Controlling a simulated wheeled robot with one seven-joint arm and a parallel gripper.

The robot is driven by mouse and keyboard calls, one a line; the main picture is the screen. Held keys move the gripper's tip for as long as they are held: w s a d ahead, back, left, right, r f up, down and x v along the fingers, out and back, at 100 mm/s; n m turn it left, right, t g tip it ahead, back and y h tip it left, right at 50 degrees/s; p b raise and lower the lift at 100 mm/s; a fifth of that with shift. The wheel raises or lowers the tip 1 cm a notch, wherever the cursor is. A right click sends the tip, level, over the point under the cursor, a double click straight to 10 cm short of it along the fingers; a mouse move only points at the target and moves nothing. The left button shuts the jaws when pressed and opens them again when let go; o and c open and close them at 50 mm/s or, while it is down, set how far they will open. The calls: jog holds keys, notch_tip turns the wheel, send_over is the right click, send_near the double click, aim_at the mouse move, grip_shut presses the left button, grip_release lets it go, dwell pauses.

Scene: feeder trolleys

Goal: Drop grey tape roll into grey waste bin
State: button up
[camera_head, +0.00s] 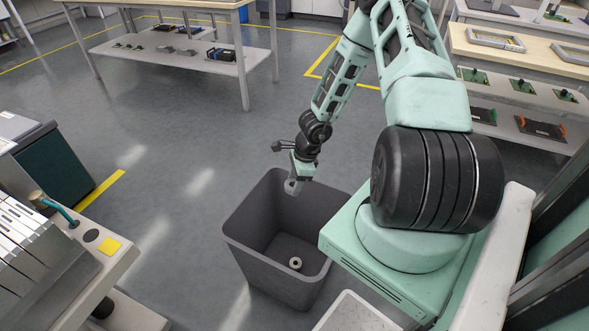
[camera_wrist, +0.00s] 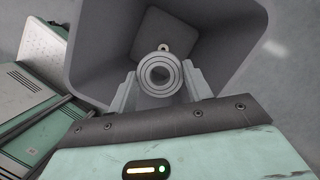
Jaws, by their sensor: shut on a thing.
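The grey tape roll (camera_wrist: 160,74) is held between the two fingers of my gripper (camera_wrist: 158,85) in the wrist view, its round face towards the camera. In the head view my gripper (camera_head: 294,184) hangs over the far rim of the grey waste bin (camera_head: 258,263), pointing down; the roll is hard to make out there. In the wrist view the bin (camera_wrist: 105,50) opens below the roll. A small ring-shaped roll (camera_head: 295,263) lies on the bin floor, and it also shows beyond the held roll in the wrist view (camera_wrist: 164,47).
A feeder trolley (camera_head: 45,265) stands at the left, with a dark green cabinet (camera_head: 52,165) behind it. A workbench (camera_head: 180,55) with parts on its lower shelf is at the back. Another bench (camera_head: 520,95) is at the right. Open floor lies around the bin's left and far sides.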

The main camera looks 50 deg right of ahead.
notch_tip(320, 180, down, 6)
jog(key=b, duration=0.6)
jog(key=shift+r, duration=0.1)
jog(key=o, duration=1)
jog(key=p+v, duration=1.1)
jog(key=v, duration=0.6)
jog(key=shift+a+r+p, duration=0.1)
jog(key=shift+r+p, duration=0.1)
jog(key=shift+p, duration=0.1)
jog(key=shift+w+r, duration=0.1)
